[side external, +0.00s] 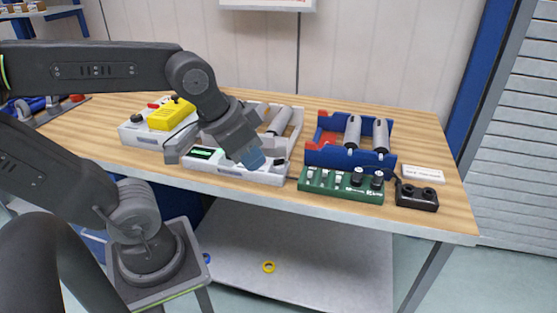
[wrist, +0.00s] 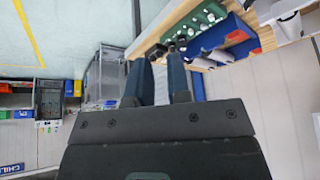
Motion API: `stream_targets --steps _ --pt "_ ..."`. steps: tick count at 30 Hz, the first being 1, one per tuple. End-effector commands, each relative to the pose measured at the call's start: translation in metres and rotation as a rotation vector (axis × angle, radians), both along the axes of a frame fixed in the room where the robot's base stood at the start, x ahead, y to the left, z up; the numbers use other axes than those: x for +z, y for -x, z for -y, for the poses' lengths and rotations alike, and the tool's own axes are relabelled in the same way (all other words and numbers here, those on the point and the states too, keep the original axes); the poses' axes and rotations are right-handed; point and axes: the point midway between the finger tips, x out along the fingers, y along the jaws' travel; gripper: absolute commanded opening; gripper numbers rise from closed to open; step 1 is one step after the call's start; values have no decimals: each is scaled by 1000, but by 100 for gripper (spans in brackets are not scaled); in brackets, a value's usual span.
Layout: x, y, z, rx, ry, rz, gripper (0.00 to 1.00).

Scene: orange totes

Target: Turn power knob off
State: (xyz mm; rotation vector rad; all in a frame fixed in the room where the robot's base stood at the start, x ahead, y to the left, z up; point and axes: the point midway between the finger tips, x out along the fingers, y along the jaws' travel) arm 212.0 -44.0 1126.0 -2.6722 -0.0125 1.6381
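A green panel (side external: 325,188) with white switches and two black knobs (side external: 357,177) sits at the table's front edge; it also shows in the wrist view (wrist: 207,17). A small black box (side external: 416,195) with two round knobs stands to its right. No readable label marks the power knob, so I cannot tell which one it is. My gripper (side external: 252,158) hangs over the white device (side external: 224,166) with a lit green display, left of the green panel.
A blue tray (side external: 323,157) with grey cylinders (side external: 381,136) stands behind the green panel. A white label block (side external: 423,174) lies behind the black box. A yellow device (side external: 171,114) sits at the left. Bare wooden tabletop (side external: 415,127) shows at the back right.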

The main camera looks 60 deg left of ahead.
Motion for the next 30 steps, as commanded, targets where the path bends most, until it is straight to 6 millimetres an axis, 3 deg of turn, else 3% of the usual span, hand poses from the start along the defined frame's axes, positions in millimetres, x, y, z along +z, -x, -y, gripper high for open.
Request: stream_targets --steps 6,11,15,22,30 --pt "9 -58 -39 21 -39 -139 37" --pt "3 -106 -87 23 -47 -257 37" --pt "-14 -140 -136 19 -33 -355 37" --pt "-44 -167 -196 6 2 -452 37" --pt "-62 -172 -209 -2 13 -474 37"
